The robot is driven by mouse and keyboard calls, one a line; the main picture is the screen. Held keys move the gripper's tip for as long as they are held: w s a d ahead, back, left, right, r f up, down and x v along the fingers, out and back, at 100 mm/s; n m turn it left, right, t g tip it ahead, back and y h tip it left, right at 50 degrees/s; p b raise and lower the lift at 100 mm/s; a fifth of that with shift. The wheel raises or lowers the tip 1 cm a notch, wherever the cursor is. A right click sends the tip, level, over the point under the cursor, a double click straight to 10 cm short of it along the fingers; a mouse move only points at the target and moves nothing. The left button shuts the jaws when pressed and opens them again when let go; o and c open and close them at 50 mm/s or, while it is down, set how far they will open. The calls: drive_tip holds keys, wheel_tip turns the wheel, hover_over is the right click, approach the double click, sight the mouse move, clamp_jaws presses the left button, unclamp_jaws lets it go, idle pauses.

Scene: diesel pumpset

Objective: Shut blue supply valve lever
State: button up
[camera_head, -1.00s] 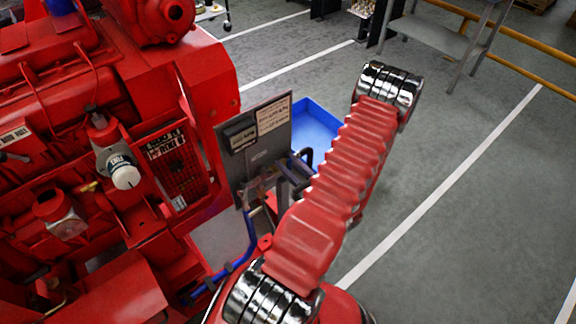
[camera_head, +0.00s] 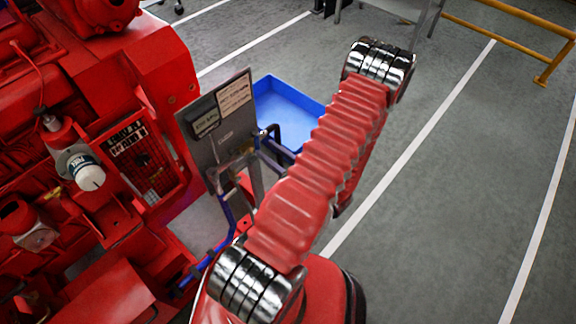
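A grey panel (camera_head: 222,139) with a dark label and a pale label stands upright beside the red engine. A blue pipe (camera_head: 222,248) runs low from the engine's side to the foot of this panel. Grey bars and a dark bent part (camera_head: 274,134) sit in front of and beside the panel. I cannot make out a blue valve lever among them; my arm covers part of that area. My arm's red ribbed link rises from the bottom middle to a chrome joint at upper right. My gripper is not visible.
The red diesel engine (camera_head: 150,75) fills the left side, with a white-capped filter (camera_head: 88,176) on it. A blue tray (camera_head: 288,103) lies on the floor behind the panel. Grey floor with white lines is open on the right. A yellow rail (camera_head: 515,35) stands at upper right.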

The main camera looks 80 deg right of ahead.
drive_tip(key=v, duration=0.7)
drive_tip(key=shift+s+a, duration=0.25)
drive_tip(key=shift+s, duration=0.05)
drive_tip(key=shift+w, duration=0.1)
idle(0.6)
drive_tip(key=w+a+r+n+g+y, duration=0.4)
drive_tip(key=w+a+r+n+y, duration=0.2)
drive_tip(key=w+a+n+y, duration=0.4)
drive_tip(key=w+a+r+n+g+y, duration=0.4)
drive_tip(key=w+a+r+n+y, duration=0.2)
drive_tip(key=w+a+n+y, duration=0.45)
drive_tip(key=w+a+r+n+g+h, duration=0.1)
drive_tip(key=w+a+r+n+h, duration=0.1)
drive_tip(key=a+r+n+h, duration=0.3)
drive_tip(key=w+a+r+n+h, duration=0.2)
drive_tip(key=a+r+n+h, duration=0.4)
drive_tip(key=a+r+n, duration=0.6)
drive_tip(key=n, duration=0.5)
drive_tip(key=shift+w+a+r+g, duration=0.3)
drive_tip(key=shift+w+a+g, duration=0.05)
drive_tip(key=shift+a+g, duration=0.05)
